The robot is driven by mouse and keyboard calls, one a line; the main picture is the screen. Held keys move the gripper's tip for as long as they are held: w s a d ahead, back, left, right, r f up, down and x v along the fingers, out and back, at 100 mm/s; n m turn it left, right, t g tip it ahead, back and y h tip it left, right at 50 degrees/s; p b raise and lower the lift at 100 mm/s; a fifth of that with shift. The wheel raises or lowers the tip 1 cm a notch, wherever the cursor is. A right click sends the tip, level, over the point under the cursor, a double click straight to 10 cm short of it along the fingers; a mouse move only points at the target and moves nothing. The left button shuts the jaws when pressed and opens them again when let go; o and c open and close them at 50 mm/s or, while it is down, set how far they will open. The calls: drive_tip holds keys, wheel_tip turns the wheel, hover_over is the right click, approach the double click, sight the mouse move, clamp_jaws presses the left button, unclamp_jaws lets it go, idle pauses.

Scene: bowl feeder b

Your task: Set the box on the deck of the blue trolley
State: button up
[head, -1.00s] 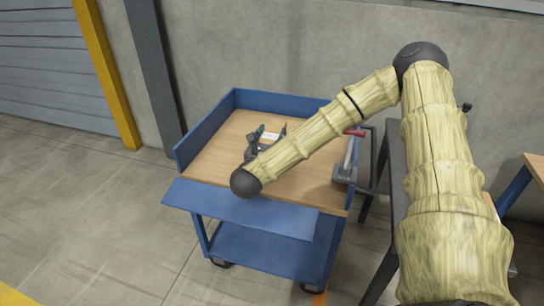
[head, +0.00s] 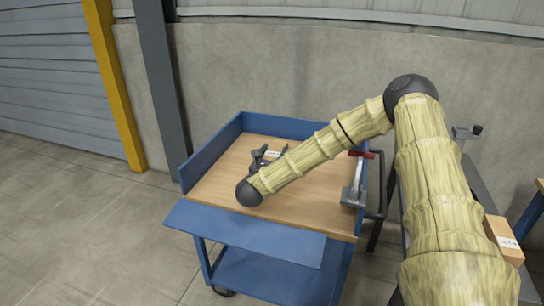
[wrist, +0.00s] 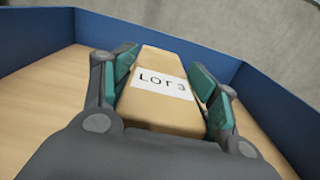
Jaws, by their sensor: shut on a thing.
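The box (wrist: 160,105) is tan with a white label reading "LOT 3". My gripper (wrist: 165,78) is shut on it, with a teal pad on each side. In the head view only a small pale part of the box (head: 272,154) shows between the fingers of my gripper (head: 270,152). They are over the far left part of the wooden deck (head: 312,207) of the blue trolley (head: 245,235). I cannot tell whether the box's underside touches the deck; my gripper and wrist hide part of it.
A grey clamp-like device with a red handle (head: 354,190) sits at the deck's right side. Blue walls edge the deck's back and left. Another tan labelled box (head: 503,240) is at the right, partly behind my arm. The deck's front is clear.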

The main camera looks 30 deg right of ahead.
sight(272, 147)
drive_tip(key=w, duration=0.1)
drive_tip(key=w+d, duration=0.1)
drive_tip(key=w, duration=0.1)
drive_tip(key=w+d, duration=0.1)
drive_tip(key=w, duration=0.1)
drive_tip(key=shift+d+f, duration=0.1)
drive_tip(key=shift+f, duration=0.1)
drive_tip(key=shift+w+d+f, duration=0.1)
drive_tip(key=shift+f, duration=1.65)
drive_tip(key=shift+f, duration=0.1)
drive_tip(key=o, duration=1.6)
drive_tip(key=shift+s+a, duration=0.2)
drive_tip(key=shift+a, duration=0.05)
drive_tip(key=v, duration=1.1)
drive_tip(key=shift+s+a, duration=0.15)
drive_tip(key=shift+s, duration=0.05)
